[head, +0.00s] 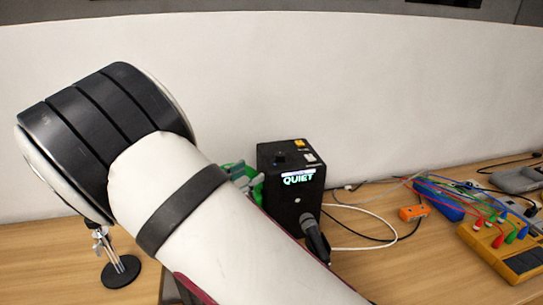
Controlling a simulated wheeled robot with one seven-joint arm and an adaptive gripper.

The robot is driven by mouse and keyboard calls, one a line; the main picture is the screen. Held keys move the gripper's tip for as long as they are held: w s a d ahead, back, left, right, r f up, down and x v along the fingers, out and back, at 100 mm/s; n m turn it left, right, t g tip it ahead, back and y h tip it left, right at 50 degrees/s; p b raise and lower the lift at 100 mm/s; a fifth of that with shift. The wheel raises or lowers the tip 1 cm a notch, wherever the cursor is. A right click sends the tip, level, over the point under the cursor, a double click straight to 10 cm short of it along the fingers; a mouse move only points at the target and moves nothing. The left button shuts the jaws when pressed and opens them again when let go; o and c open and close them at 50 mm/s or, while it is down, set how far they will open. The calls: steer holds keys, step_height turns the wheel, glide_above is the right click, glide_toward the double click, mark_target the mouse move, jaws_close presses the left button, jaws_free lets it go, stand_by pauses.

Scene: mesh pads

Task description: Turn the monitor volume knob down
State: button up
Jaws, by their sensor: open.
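A black box (282,210) stands on the table at the centre, with a lit display (298,178) reading "QUIET" on its front. It may be the monitor, but I cannot tell for sure. Small orange and white patches and a dark raised spot show on its top, and a small pale dot on its front. I cannot make out which part, if any, is the volume knob. My own white and black arm fills the left and centre and hides much of the table. My gripper is not in view.
A black microphone (316,238) leans before the box. A small stand (120,270) is at the left. Green items (246,182) are partly hidden behind my arm. White and black cables, an orange box (413,213) and a yellow device (505,246) with coloured plugs lie right.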

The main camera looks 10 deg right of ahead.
mark_target(277, 157)
steer(key=p+x, duration=0.1)
steer(key=x, duration=1.1)
steer(key=shift+w+d, duration=0.2)
steer(key=shift+d, duration=0.05)
jaws_close()
